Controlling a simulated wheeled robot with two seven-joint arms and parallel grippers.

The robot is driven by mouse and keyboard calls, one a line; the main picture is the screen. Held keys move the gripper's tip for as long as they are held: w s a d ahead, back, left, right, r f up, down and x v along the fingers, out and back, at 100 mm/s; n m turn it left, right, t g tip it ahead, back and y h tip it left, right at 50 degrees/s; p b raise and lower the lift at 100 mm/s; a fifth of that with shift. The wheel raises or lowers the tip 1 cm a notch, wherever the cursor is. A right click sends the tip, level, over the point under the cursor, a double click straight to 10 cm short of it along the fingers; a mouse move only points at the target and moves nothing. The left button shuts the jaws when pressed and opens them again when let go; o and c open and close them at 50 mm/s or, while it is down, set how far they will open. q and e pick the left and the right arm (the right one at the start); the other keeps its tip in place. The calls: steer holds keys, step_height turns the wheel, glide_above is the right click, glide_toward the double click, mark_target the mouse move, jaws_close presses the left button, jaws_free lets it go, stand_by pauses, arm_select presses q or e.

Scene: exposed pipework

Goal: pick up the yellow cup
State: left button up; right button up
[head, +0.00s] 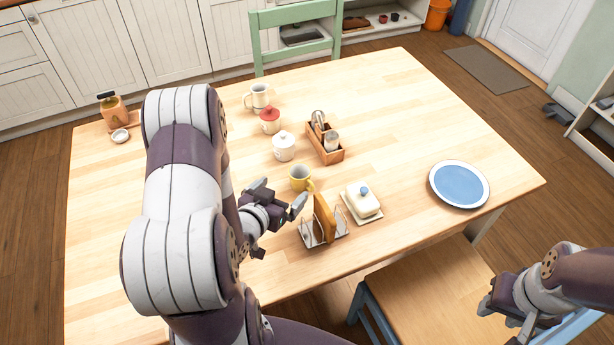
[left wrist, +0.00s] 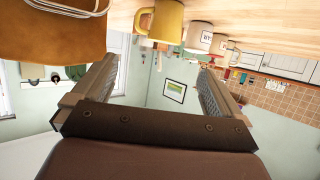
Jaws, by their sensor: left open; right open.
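The yellow cup (head: 299,178) stands upright on the wooden table (head: 420,120), with its handle toward the right. My left gripper (head: 281,194) is open and empty, just to the near left of the cup. Its two fingers (left wrist: 152,92) are spread apart in the wrist view, with nothing between them. My right gripper (head: 508,312) is open at the lower right, away from the table top, and partly cut off by the frame.
A rack with a brown slab (head: 323,217) stands close to the cup's near right, with a butter dish (head: 362,201) beside it. A blue plate (head: 459,184) is right.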

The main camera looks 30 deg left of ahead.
arm_select(q)
glide_toward(306, 168)
steer(key=x, duration=0.5)
steer(key=shift+f, duration=0.2)
steer(key=shift+s, duration=0.15)
steer(key=c, duration=0.9)
steer(key=shift+r, duration=0.2)
